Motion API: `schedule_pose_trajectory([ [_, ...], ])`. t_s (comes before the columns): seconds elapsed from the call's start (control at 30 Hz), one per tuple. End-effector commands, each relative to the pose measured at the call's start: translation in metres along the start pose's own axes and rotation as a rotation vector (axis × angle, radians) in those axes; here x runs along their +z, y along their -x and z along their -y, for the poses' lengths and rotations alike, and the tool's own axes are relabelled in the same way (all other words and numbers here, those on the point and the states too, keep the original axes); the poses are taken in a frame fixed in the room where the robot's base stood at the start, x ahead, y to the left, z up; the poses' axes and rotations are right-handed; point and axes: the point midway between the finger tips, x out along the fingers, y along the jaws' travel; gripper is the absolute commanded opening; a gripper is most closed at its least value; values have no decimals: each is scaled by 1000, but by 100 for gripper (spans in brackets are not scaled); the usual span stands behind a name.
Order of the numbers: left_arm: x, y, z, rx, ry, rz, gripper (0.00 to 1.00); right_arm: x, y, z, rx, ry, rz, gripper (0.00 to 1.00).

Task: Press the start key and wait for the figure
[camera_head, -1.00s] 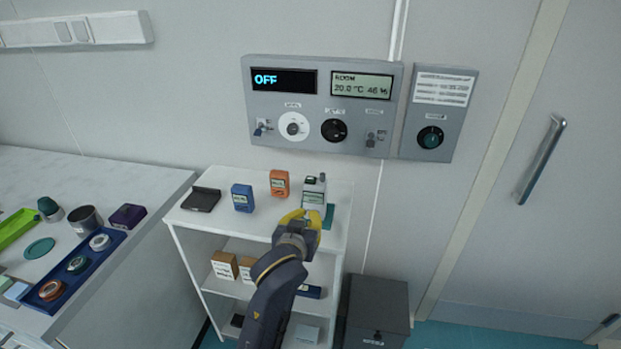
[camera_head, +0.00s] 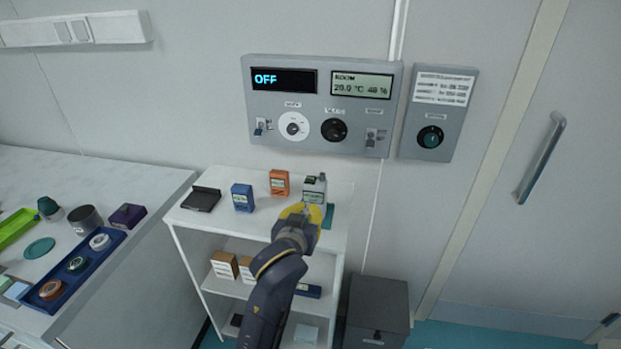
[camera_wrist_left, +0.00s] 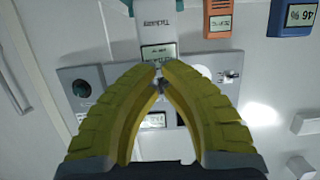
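A small grey-white instrument (camera_head: 314,189) with a dark top part and a little greenish display stands on the white shelf top. It also shows upside down at the top middle of the left wrist view (camera_wrist_left: 157,27), its display just beyond my fingertips. My left gripper (camera_head: 302,212) is in front of it; in the left wrist view its yellow fingers (camera_wrist_left: 155,70) come together at the tips, with nothing seen between them. I cannot tell whether they touch the instrument. I cannot make out a start key or the display's reading. My right gripper is not in view.
An orange device (camera_head: 279,183), a blue device (camera_head: 242,198) and a black flat item (camera_head: 201,199) share the shelf top (camera_head: 262,223). A teal item (camera_head: 328,217) lies beside the instrument. The wall panel (camera_head: 322,105) above reads OFF. A bench with a blue tray (camera_head: 113,238) is left.

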Motion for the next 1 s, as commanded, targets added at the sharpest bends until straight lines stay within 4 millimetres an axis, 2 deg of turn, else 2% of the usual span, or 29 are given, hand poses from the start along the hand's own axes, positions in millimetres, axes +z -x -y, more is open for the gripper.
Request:
schedule_pose_trajectory([
  [0.27, -95, -9, 8, -9, -87, -150, 0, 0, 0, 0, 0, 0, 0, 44],
  [0.5, -170, -20, -10, 49, -199, -238, 0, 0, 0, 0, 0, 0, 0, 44],
  [0.7, -214, -31, -30, 114, -314, -252, 0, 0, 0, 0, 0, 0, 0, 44],
  [1.0, -259, -50, -47, 202, -516, -188, 0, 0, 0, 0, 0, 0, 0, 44],
])
